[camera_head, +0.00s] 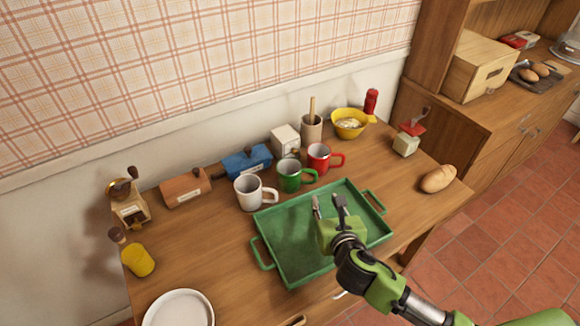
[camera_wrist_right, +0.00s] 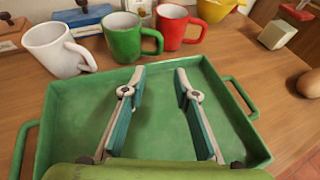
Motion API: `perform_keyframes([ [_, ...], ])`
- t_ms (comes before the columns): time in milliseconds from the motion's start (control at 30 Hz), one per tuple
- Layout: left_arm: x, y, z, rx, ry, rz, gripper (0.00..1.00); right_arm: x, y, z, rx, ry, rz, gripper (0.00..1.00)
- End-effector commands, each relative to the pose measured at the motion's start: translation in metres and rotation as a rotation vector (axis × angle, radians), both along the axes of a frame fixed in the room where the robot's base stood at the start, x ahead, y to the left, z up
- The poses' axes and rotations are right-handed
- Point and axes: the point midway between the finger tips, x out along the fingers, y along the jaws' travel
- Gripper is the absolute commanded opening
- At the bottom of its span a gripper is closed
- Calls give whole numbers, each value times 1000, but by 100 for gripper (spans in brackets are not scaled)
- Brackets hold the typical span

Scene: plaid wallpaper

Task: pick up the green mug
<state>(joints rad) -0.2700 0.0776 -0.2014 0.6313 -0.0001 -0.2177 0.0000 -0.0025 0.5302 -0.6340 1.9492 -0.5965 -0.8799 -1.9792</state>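The green mug (camera_head: 291,177) stands upright on the table behind the green tray, between a white mug (camera_head: 250,192) and a red mug (camera_head: 319,158). Its handle points right. In the right wrist view the green mug (camera_wrist_right: 123,38) is ahead of the fingers, slightly left of centre. My right gripper (camera_head: 328,203) is over the tray, open and empty, apart from the mug. Its two spread fingers (camera_wrist_right: 160,78) show nothing between them but the tray floor. My left gripper is not in view.
The empty green tray (camera_head: 290,280) lies in front of the mugs. A blue box (camera_head: 247,161) and a cream box (camera_head: 285,140) stand behind them. A yellow bowl (camera_head: 349,124) is at the back right, bread (camera_head: 438,179) at the right edge, and a white plate (camera_head: 178,309) at the front left.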

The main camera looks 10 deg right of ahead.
Motion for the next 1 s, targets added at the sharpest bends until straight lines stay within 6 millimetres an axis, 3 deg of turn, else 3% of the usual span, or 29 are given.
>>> perform_keyframes([
  [133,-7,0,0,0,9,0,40,19,-1,-7,-2,0,0,28],
  [300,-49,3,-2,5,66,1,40,50,-3,-20,0,0,-1,28],
  [400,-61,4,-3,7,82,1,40,63,-4,-26,0,0,-1,28],
  [533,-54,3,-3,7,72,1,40,74,-4,-30,2,0,-1,28],
  [767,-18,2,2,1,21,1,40,88,-6,-32,2,1,-2,28],
  [1000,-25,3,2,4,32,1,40,118,-8,-41,3,1,-1,28],
])
